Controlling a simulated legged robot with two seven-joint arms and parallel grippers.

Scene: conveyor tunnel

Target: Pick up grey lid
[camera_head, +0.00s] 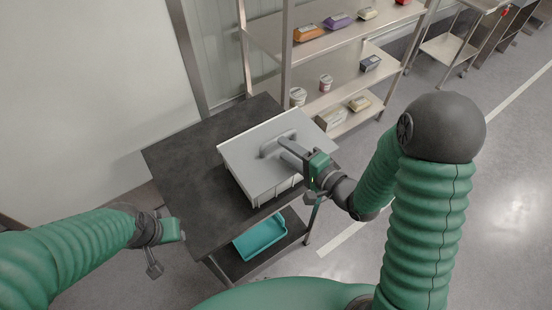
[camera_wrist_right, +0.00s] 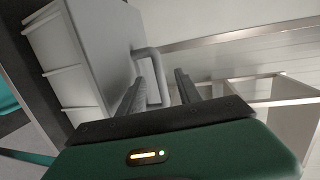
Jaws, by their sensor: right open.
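The grey lid (camera_head: 243,153) lies on a box with ribbed sides on the dark table. Its raised loop handle (camera_head: 270,148) is on top. My right gripper (camera_head: 284,147) is open at the handle, its fingers reaching in from the right. In the right wrist view, the handle (camera_wrist_right: 157,68) shows between the two open fingers (camera_wrist_right: 160,92); whether either finger touches it cannot be told. The lid (camera_wrist_right: 95,45) fills the left of that view. My left gripper (camera_head: 162,252) is away from the lid, at the lower left; its jaw opening is unclear.
The dark table (camera_head: 185,165) has bare room left of the box. A teal tray (camera_head: 262,238) sits on its lower shelf. A metal rack (camera_head: 345,75) with several packages and tubs stands behind the table. A pale wall is at the left.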

